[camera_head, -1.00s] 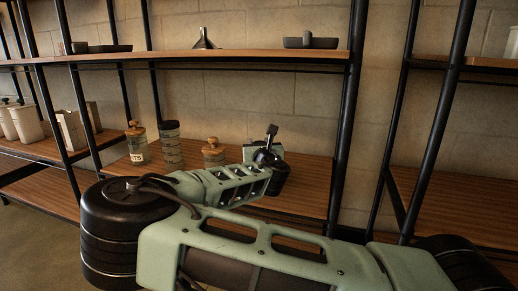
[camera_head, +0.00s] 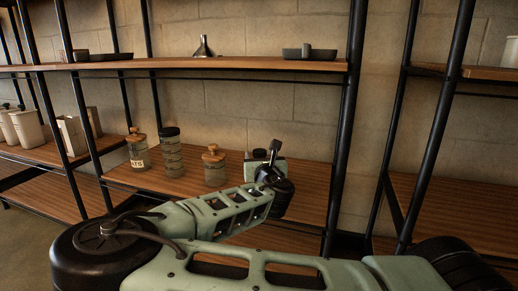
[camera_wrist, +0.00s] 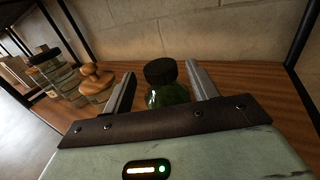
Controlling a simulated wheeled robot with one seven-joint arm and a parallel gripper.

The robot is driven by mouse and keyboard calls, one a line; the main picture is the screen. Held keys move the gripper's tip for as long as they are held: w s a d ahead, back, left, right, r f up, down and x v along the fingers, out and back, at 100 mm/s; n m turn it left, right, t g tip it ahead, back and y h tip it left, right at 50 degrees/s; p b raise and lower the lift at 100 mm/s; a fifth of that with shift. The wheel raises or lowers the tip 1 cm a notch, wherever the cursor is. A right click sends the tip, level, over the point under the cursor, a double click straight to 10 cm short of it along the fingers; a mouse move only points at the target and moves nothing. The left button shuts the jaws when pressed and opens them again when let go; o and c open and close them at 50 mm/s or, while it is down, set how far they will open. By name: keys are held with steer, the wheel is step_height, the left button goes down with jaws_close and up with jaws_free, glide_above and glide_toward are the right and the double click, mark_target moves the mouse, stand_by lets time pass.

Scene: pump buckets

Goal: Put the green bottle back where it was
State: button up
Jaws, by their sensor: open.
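The green bottle (camera_wrist: 170,96) has a black cap and shows in the wrist view, upright near the back wall. My gripper (camera_wrist: 161,78) is open, with one finger on each side of the bottle. A gap shows between the bottle and each finger. The bottle's lower part is hidden behind my gripper's dark front edge. In the head view my gripper (camera_head: 266,168) is over the right part of the middle shelf (camera_head: 308,190). The bottle is mostly or wholly hidden there.
Left of my gripper stand a jar with a wooden stopper (camera_head: 214,166), a tall dark-lidded jar (camera_head: 171,152) and a labelled jar (camera_head: 138,150). An upper shelf (camera_head: 230,63) holds a funnel (camera_head: 203,46) and dark trays. A black post (camera_head: 345,125) stands to the right.

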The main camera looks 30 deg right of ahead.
steer(key=p+v, duration=0.1)
steer(key=v, duration=0.6)
steer(key=shift+p, duration=0.35)
